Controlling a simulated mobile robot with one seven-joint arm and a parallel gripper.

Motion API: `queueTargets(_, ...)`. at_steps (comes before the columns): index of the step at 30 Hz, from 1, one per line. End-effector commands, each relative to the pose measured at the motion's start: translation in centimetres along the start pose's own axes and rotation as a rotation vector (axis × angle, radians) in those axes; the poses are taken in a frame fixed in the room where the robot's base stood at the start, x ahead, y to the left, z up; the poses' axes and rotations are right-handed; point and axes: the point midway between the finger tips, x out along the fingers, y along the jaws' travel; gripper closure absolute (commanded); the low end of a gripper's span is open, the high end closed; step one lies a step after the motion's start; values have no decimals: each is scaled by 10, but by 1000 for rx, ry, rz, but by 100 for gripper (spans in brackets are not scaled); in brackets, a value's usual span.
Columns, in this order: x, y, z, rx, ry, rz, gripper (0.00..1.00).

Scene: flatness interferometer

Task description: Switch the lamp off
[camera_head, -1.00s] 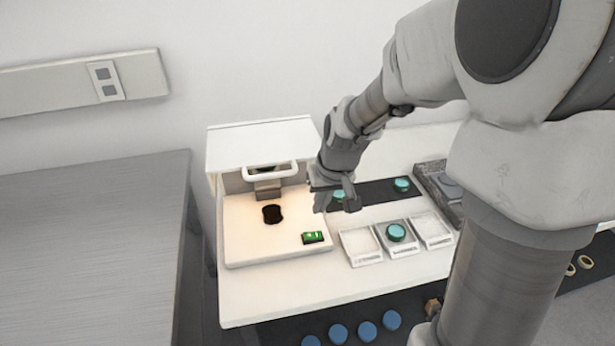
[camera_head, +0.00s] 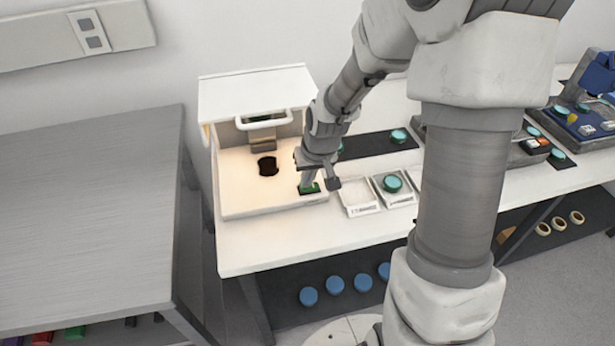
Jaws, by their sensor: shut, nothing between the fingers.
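The interferometer (camera_head: 258,92) is a white box with a handle and a warmly lit base plate (camera_head: 238,190) on the white bench. The plate has a dark round opening (camera_head: 267,166). A small green rocker switch (camera_head: 309,189) sits at the plate's front right corner; I take it for the lamp switch. My gripper (camera_head: 307,187) points down over this switch with its fingers shut and empty. The fingertips are at or just above the switch and hide part of it; I cannot tell if they touch. The warm light on the plate is on.
Right of the plate stand white trays (camera_head: 358,208), one holding a teal disc (camera_head: 392,183). Another teal disc (camera_head: 398,136) lies on a dark mat behind. Several blue discs (camera_head: 309,296) sit on the shelf below. A grey table (camera_head: 90,220) stands at left.

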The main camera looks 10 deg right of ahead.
Motion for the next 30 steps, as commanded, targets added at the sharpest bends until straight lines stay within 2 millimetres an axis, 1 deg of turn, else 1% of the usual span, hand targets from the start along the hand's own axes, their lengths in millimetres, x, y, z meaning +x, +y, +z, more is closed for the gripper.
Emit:
queueTargets(6,12,-1,4,-1,0,1,100)
queueTargets(8,8,-1,2,0,1,1,100)
queueTargets(16,8,0,3,0,-1,0,100)
queueTargets(24,4,12,2,2,-2,0,100)
queueTargets(30,4,15,2,1,0,0,100)
